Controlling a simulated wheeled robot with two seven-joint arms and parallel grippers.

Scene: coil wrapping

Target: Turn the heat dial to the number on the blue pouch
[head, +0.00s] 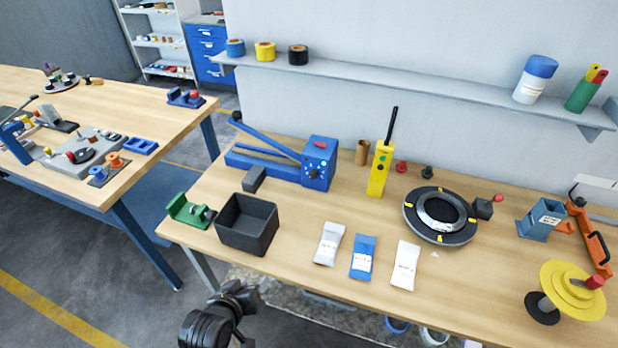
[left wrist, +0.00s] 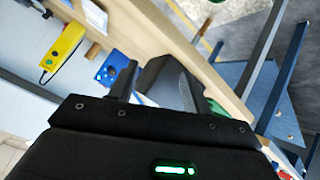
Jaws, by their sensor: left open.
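The blue heat sealer (head: 320,163) stands at the back left of the workbench, its long arm pointing left. A small dark dial (head: 313,172) is on its front face; its setting is too small to read. The blue pouch (head: 363,258) lies near the bench's front edge between two white pouches, with a white label whose number I cannot read. My left gripper (head: 240,292) is in front of the bench edge, below the dark bin, well apart from sealer and pouch. In the left wrist view it is open and empty (left wrist: 157,86), with the sealer (left wrist: 113,68) beyond. My right gripper is not in view.
The dark open bin (head: 247,223) and a green tool (head: 190,211) stand at the bench's left front. A yellow device (head: 380,170) with a black antenna stands right of the sealer. A round black ring (head: 440,236) lies further right. Bare wood lies between sealer and pouches.

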